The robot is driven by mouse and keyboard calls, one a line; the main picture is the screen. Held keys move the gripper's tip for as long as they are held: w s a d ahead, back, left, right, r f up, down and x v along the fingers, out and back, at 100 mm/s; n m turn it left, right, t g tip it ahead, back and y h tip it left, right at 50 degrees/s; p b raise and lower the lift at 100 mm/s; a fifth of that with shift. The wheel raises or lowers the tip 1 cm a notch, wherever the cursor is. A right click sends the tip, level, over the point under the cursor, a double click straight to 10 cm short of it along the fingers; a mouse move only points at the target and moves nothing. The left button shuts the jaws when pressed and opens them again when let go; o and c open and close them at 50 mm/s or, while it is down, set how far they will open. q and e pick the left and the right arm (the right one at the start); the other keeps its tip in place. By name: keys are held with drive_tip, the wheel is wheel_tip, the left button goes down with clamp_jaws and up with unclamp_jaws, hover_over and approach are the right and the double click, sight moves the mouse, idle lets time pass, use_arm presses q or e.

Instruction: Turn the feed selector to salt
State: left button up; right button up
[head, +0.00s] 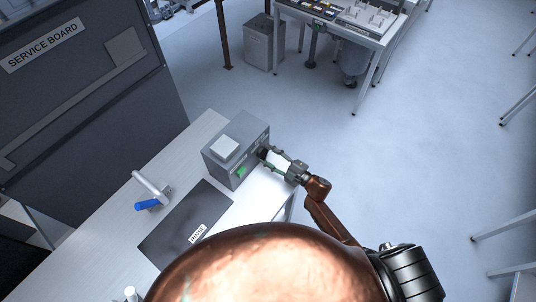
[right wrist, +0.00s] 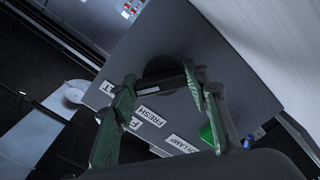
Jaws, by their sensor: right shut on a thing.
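The grey control box (head: 222,168) stands on the light bench, with a pale square on its top. The right wrist view shows its grey front panel (right wrist: 225,75) close up. The dark selector knob (right wrist: 160,68) sits on this panel, with a bar-like grip. Its labels include FRESH (right wrist: 146,116) and one partly hidden label ending in LT (right wrist: 107,88). My right gripper (head: 265,154) is at the panel, its green fingers shut on the knob's grip (right wrist: 160,84). Which label the knob points at I cannot tell. My left gripper is out of view.
A green part (head: 241,171) is on the box front, near a LAMP label (right wrist: 183,144). A dark mat (head: 180,222) and a white-and-blue handled thing (head: 150,188) are on the bench. The SERVICE BOARD (head: 90,90) stands behind.

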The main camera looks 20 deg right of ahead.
idle(0.5)
drive_tip(key=o, duration=1.2)
drive_tip(key=shift+c, duration=0.2)
drive_tip(key=v, duration=1.2)
drive_tip(key=shift+d, duration=0.1)
